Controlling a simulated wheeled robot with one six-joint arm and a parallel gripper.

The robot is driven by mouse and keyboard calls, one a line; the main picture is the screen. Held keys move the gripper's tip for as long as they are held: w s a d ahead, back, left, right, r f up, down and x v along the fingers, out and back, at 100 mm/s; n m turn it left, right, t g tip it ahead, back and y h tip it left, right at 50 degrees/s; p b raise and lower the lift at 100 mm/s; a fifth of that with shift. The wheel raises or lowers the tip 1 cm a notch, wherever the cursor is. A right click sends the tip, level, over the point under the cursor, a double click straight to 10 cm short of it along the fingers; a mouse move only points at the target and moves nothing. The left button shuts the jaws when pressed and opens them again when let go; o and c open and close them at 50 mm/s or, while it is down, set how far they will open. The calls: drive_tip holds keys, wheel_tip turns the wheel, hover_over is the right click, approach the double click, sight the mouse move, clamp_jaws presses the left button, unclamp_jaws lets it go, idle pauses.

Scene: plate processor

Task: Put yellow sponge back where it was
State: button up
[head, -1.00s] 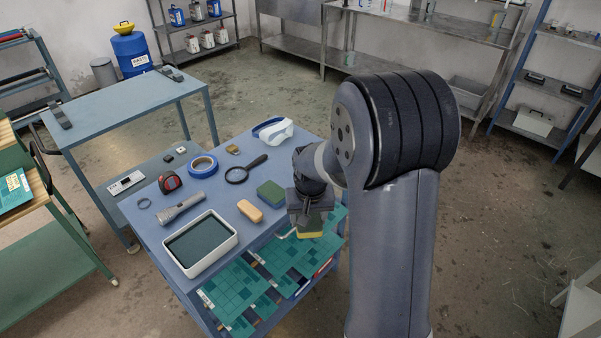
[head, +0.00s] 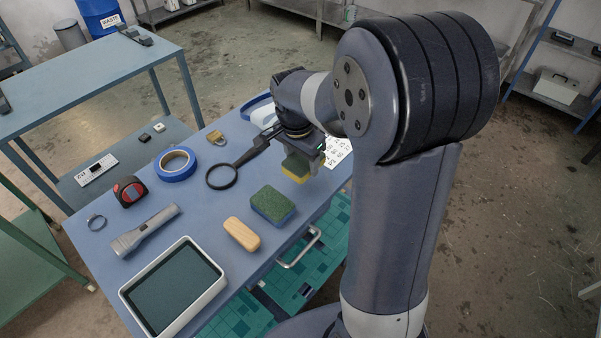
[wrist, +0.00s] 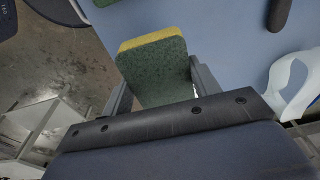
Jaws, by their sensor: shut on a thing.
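My gripper (head: 304,160) is shut on the yellow sponge (head: 294,172), which has a dark green scouring side. It holds the sponge at the right part of the blue table, close to the magnifying glass and the goggles; I cannot tell whether the sponge touches the table. In the wrist view the sponge (wrist: 155,68) sits between both fingers, green face toward the camera and yellow edge at the far end. A second sponge (head: 273,205), green on top and blue below, lies on the table in front and to the left of my gripper.
On the blue table (head: 215,212) are a wooden block (head: 241,234), a white-rimmed tray (head: 135,292), a flashlight (head: 145,231), a tape measure (head: 130,191), blue tape (head: 175,164), a magnifying glass (head: 222,176) and white goggles (head: 263,117). A drawer handle (head: 300,249) is at the front edge.

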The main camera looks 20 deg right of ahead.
sight(298, 163)
drive_tip(key=shift+f, duration=2.7)
drive_tip(key=shift+f, duration=0.1)
drive_tip(key=shift+f, duration=0.15)
drive_tip(key=o, duration=1)
drive_tip(key=shift+o, duration=0.2)
drive_tip(key=r, duration=0.8)
drive_tip(key=a+r, duration=0.1)
drive_tip(key=r, duration=0.3)
drive_tip(key=shift+s+a+r, duration=0.1)
drive_tip(key=shift+s+r, duration=0.15)
drive_tip(key=shift+s, duration=0.15)
drive_tip(key=shift+f, duration=0.1)
